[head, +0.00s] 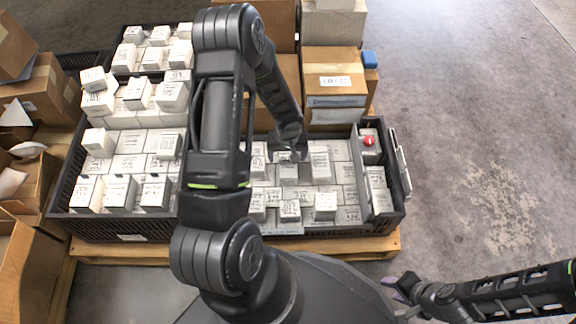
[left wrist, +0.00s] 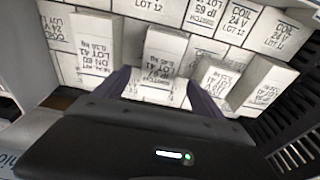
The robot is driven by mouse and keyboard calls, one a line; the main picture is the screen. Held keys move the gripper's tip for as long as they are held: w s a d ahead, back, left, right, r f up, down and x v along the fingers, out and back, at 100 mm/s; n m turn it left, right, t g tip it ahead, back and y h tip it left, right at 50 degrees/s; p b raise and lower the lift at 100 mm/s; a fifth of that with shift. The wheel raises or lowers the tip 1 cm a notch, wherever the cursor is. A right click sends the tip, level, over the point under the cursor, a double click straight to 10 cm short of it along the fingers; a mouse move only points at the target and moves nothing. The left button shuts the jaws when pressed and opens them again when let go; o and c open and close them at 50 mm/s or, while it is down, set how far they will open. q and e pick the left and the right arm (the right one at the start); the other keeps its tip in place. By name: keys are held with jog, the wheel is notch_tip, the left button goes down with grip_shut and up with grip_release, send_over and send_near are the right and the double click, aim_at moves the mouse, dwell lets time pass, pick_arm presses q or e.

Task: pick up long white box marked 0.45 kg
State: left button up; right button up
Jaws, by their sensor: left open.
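Many white boxes lie in a black crate (head: 235,229); I cannot pick out the 0.45 kg mark on any of them. My left gripper (head: 289,153) hangs over the crate's right part, open. In the left wrist view its two purple fingers (left wrist: 161,80) stand apart, with a raised white box (left wrist: 165,52) showing between and beyond them, its label upside down and only partly readable. I cannot tell whether the fingers touch it. Another raised white box (left wrist: 95,42) stands to its left. My right gripper (head: 399,288) is at the lower right, away from the crate, its jaws unclear.
The crate sits on a wooden pallet (head: 335,246). Raised white boxes (left wrist: 265,80) stand close to the right finger, near the black crate wall (left wrist: 295,130). Cardboard boxes (head: 333,75) stand behind, and open cartons (head: 35,95) at left. The floor at right (head: 480,130) is clear.

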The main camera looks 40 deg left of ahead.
aim_at(288, 162)
pick_arm(q)
jog(key=f+b, duration=0.2)
jog(key=f, duration=0.3)
jog(key=shift+w+f, duration=0.1)
jog(key=shift+w, duration=0.1)
jog(key=shift+c, duration=0.6)
grip_shut()
dwell(0.5)
